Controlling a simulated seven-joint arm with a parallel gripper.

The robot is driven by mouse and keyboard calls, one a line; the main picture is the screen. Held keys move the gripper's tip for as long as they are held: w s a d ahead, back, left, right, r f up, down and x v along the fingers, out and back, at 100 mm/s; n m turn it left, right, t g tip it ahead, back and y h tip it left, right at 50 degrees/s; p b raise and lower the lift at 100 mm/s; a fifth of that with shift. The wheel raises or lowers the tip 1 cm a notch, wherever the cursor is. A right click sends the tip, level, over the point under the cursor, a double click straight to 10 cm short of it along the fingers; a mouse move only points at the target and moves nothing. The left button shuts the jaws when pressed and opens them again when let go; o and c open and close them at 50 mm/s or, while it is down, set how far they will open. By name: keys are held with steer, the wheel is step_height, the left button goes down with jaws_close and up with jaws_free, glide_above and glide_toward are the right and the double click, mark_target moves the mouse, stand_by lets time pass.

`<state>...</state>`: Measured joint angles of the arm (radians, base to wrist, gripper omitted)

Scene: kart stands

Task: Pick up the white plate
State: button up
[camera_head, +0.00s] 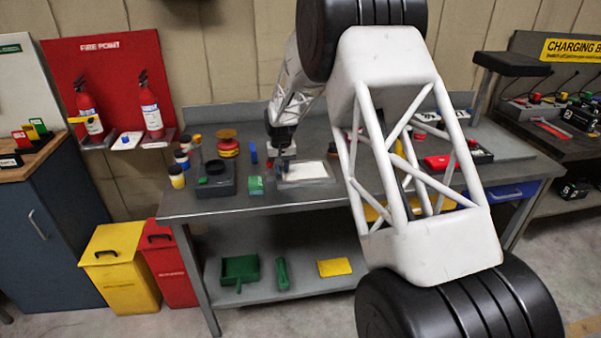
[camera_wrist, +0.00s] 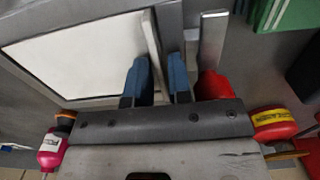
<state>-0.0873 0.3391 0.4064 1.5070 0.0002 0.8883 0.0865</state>
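The white plate (camera_head: 305,171) is a flat, pale rectangle in a grey frame or tray on the workbench in the head view. In the wrist view the white plate (camera_wrist: 80,55) fills the upper left, with a thin raised edge strip along its right side. My gripper (camera_head: 284,162) is low at the plate's left end. In the wrist view my gripper (camera_wrist: 158,75) has its two blue fingers close together, one on each side of that strip. The strip appears to fill the narrow gap between them. The plate is level and low over the bench; I cannot tell whether it touches it.
Several small jars stand farther left. In the wrist view a metal bar (camera_wrist: 212,40) and a red object (camera_wrist: 213,85) lie just right of the fingers. My arm hides part of the bench's right side.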

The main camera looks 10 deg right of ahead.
steer(key=shift+c, duration=0.3)
jaws_close()
steer(key=shift+r, duration=0.15)
steer(key=shift+r, duration=0.8)
steer(key=shift+s+r, duration=0.15)
steer(key=shift+r, duration=0.75)
steer(key=s+d+r, duration=0.1)
steer(key=s, duration=1.4)
steer(key=shift+s+d+r, duration=0.2)
steer(key=shift+s, duration=0.15)
